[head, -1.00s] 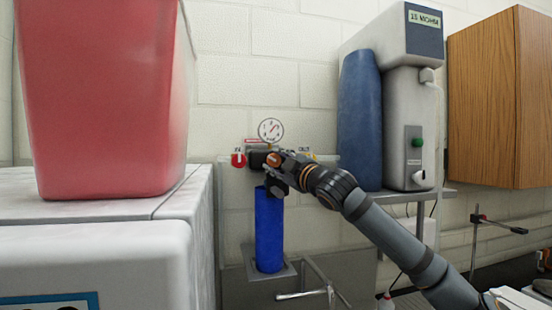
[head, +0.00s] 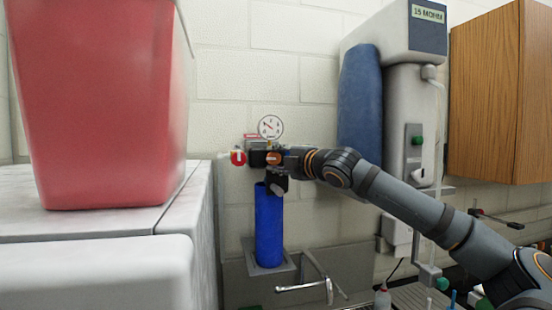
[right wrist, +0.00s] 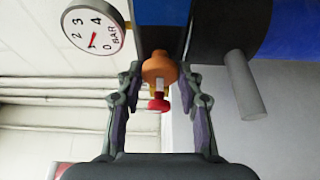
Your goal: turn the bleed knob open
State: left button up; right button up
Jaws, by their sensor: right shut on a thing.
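The orange knob (head: 273,157) sits on the dark head of the blue filter housing (head: 269,232), just below the round pressure gauge (head: 270,127). My right gripper (right wrist: 160,70) reaches in from the right and is shut on the knob. In the right wrist view one fingertip lies on each side of the orange knob (right wrist: 160,67). A small red piece with a white part (right wrist: 158,103) shows between the fingers. The gauge (right wrist: 93,27) is to the left there. In the head view the gripper hides part of the filter head. My left gripper is out of view.
A red valve handle (head: 238,158) is close left of the filter head. A large red bin (head: 95,110) stands on the white cabinet at left. A tap (head: 310,287) is below right of the housing. A blue cylinder (head: 359,125) hangs beside the grey dispenser at right.

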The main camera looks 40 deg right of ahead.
jog(key=shift+f, duration=0.1)
dwell(0.4)
jog(key=o, duration=1.1)
